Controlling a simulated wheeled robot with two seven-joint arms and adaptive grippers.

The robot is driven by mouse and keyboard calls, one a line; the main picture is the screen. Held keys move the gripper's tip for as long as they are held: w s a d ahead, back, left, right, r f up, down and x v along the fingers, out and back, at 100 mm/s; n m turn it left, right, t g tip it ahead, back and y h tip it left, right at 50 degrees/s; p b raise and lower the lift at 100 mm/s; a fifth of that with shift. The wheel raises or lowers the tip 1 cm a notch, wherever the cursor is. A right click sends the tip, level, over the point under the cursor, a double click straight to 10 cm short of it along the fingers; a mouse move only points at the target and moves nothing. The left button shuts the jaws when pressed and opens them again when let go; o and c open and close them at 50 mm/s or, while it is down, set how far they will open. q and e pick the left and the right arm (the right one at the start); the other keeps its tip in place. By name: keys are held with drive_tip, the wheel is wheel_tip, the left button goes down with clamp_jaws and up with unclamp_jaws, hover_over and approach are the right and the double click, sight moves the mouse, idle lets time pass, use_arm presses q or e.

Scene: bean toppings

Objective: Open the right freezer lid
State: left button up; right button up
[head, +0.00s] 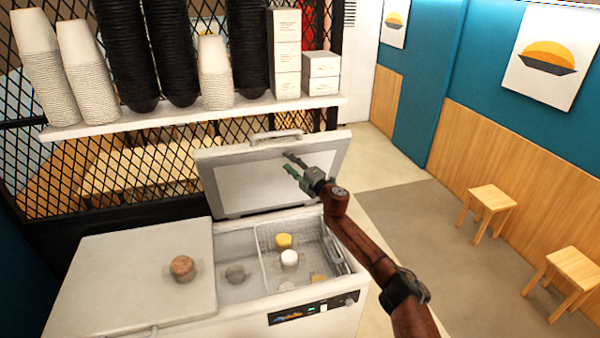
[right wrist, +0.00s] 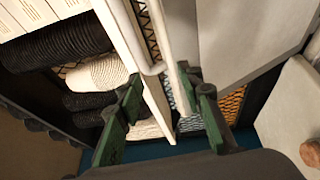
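The right freezer lid (head: 235,185) stands raised and tilted back, its grey inner panel facing me. Its handle (head: 275,137) is at the top edge. My right gripper (head: 290,163) is in front of the inner side of the lid, near its upper right part. In the right wrist view, the green fingers (right wrist: 160,80) are spread apart, with pale edges beyond them. I cannot tell whether a finger touches the lid. The right compartment below is uncovered. My left gripper is not in view.
The left lid (head: 130,270) is closed, with a brown round container (head: 182,267) on it. Tubs, including a yellow one (head: 284,241) and a white one (head: 289,258), sit inside the freezer. A shelf (head: 190,117) with cups and boxes is behind. Stools (head: 492,198) stand right.

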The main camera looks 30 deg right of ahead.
drive_tip(key=v, duration=0.7)
drive_tip(key=shift+s, duration=0.2)
